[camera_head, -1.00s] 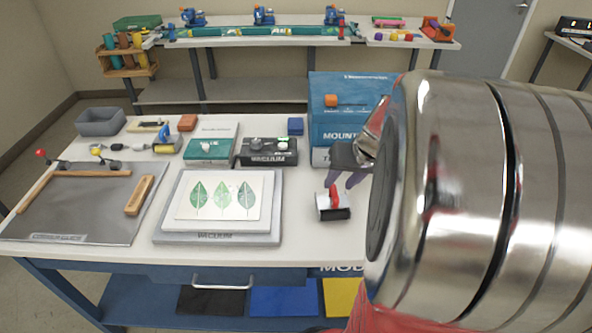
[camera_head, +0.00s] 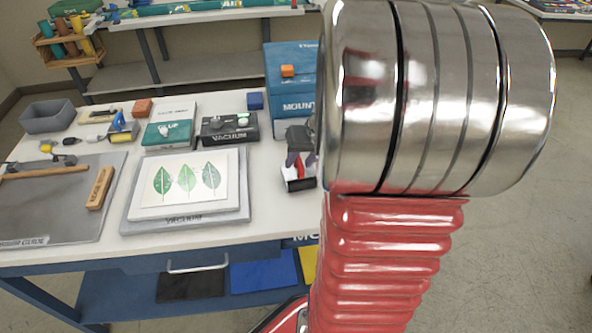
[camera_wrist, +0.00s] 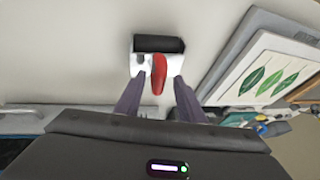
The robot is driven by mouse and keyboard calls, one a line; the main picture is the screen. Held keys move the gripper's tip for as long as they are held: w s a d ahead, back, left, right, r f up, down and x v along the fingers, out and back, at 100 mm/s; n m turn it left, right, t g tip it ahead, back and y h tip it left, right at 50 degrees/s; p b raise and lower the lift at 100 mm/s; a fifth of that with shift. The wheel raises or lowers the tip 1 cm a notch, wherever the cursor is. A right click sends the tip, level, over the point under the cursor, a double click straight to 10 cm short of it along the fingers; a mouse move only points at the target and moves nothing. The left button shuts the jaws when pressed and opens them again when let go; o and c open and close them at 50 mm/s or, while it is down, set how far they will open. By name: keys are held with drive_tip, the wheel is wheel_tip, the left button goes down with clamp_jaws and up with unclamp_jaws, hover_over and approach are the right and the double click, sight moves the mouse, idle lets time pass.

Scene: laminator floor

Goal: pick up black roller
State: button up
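The black roller (camera_head: 301,184) stands at the right end of the white table, with a white frame and a red handle. In the wrist view the black roller (camera_wrist: 158,44) lies ahead of my fingers, its red handle pointing toward my gripper (camera_wrist: 158,80). The two dark purple fingers are open, one on each side of the handle, with gaps visible. In the head view my gripper (camera_head: 300,158) is just above the roller, partly hidden by my shiny arm. Contact cannot be told.
A grey vacuum plate with a leaf print (camera_head: 187,182) lies left of the roller. A black vacuum box (camera_head: 229,128) and a blue mount box (camera_head: 290,75) stand behind.

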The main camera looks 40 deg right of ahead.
idle(0.3)
clamp_jaws()
idle(0.3)
